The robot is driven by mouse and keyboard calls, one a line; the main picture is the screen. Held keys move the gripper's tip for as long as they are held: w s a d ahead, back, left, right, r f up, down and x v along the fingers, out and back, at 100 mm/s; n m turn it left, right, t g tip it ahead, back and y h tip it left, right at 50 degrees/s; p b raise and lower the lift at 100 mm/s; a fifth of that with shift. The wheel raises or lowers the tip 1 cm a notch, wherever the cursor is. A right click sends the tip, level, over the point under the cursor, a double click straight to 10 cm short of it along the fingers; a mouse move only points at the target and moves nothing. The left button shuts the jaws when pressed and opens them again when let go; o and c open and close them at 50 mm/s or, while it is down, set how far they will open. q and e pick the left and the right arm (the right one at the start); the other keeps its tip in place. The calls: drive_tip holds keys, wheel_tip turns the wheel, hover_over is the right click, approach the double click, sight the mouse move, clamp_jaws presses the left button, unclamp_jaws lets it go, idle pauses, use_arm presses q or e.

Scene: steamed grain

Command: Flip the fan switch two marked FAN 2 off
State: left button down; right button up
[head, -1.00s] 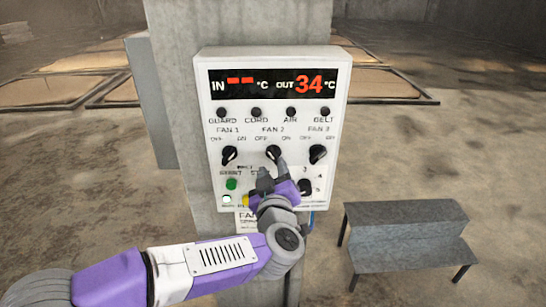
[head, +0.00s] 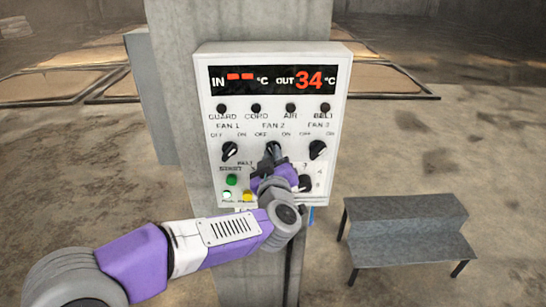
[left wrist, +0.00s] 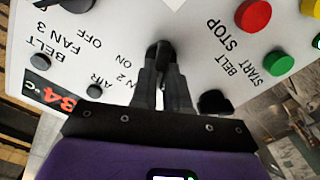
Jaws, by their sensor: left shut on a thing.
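The white control panel (head: 343,125) is fixed on a concrete post, with a row of fan switches below its display. The black FAN 2 switch (head: 271,147) is the middle one, partly covered by my left gripper (head: 272,163). In the left wrist view, the FAN 2 switch (left wrist: 160,52) sits between the tips of my left gripper (left wrist: 161,75), which is shut on it. Its pointing direction is hard to tell. The FAN 1 switch (head: 230,150) and FAN 3 switch (head: 317,149) stand on either side. My right gripper is out of view.
A green button (head: 231,180) is low on the panel; the left wrist view shows the red STOP button (left wrist: 253,15). A dark selector knob (head: 305,183) is at lower right. A grey step bench (head: 405,230) stands right of the post, with open floor around.

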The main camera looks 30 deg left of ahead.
use_arm(q)
drive_tip(key=shift+n+b, duration=0.8)
drive_tip(key=shift+n, duration=0.3)
drive_tip(key=c, duration=1.1)
unclamp_jaws()
drive_tip(key=v, duration=0.7)
drive_tip(key=shift+s+d+b, duration=0.15)
drive_tip(key=shift+s+b, duration=0.15)
drive_tip(key=shift+s, duration=0.05)
